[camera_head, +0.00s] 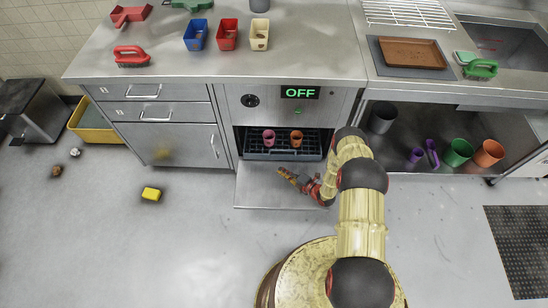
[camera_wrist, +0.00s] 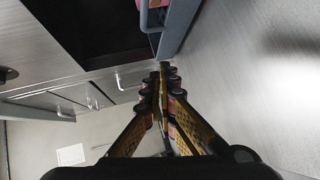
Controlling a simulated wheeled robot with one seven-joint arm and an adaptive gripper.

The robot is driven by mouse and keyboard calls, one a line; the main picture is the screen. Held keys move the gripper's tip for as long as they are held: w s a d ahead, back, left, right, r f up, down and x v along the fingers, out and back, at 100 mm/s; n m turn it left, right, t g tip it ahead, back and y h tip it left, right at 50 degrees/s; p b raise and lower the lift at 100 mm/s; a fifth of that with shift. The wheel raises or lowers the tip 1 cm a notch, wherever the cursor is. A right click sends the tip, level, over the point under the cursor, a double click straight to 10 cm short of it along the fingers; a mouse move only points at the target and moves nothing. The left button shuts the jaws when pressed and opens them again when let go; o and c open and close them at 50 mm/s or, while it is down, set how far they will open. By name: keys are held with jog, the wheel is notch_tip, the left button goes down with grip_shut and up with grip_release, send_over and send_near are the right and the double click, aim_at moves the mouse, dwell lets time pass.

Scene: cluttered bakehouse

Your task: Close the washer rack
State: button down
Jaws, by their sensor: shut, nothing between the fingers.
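The washer under the counter has its door (camera_head: 262,192) folded down flat and open. Its dark blue-grey rack (camera_head: 256,155) sits in the opening and holds a pink cup (camera_head: 268,137) and an orange cup (camera_head: 296,138). I cannot tell how far the rack sticks out. My gripper (camera_head: 283,172) is low over the open door, just in front of the rack, shut and empty. In the wrist view the closed fingertips (camera_wrist: 162,72) are close to the end of the rack (camera_wrist: 177,28); contact is unclear. The door (camera_wrist: 265,85) fills the right side there.
The control panel above reads OFF (camera_head: 299,92). Drawers and a cupboard (camera_head: 180,145) stand to the left. A yellow sponge (camera_head: 151,194) lies on the floor. Several pots, including a green one (camera_head: 458,152), stand on the shelf at right. The floor left of my base is mostly clear.

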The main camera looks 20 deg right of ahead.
jog(key=w+a+m+t+b, duration=0.1)
jog(key=w+b, duration=0.4)
jog(key=w, duration=0.5)
jog(key=shift+a+f+t+b, duration=0.2)
jog(key=shift+a+t+b, duration=0.15)
jog(key=shift+t, duration=0.15)
